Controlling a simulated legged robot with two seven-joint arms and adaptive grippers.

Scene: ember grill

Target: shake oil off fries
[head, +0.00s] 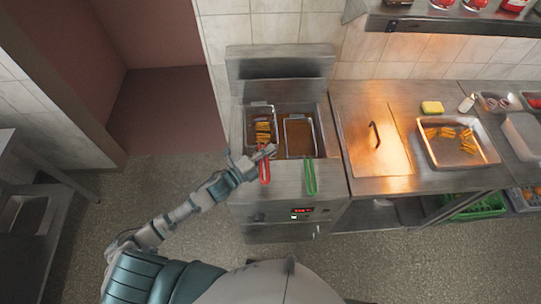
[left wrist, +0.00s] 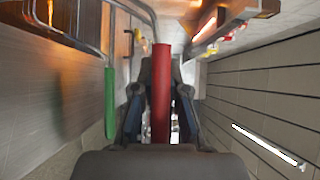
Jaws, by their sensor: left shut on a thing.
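The fries (head: 263,132) lie in the left fryer basket (head: 262,109), which sits in or just over the left side of the fryer (head: 284,97). My left gripper (head: 262,152) is shut on that basket's red handle (head: 264,171). In the left wrist view the red handle (left wrist: 161,92) runs between the fingers. The second basket (head: 300,137), on the right side of the fryer, looks empty. Its green handle (head: 310,177) hangs over the fryer's front and also shows in the left wrist view (left wrist: 110,103). My right gripper is not in view.
A metal tray (head: 431,151) with some fries stands on the counter to the right, under warm light. A lid with a dark handle (head: 375,134) lies between it and the fryer.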

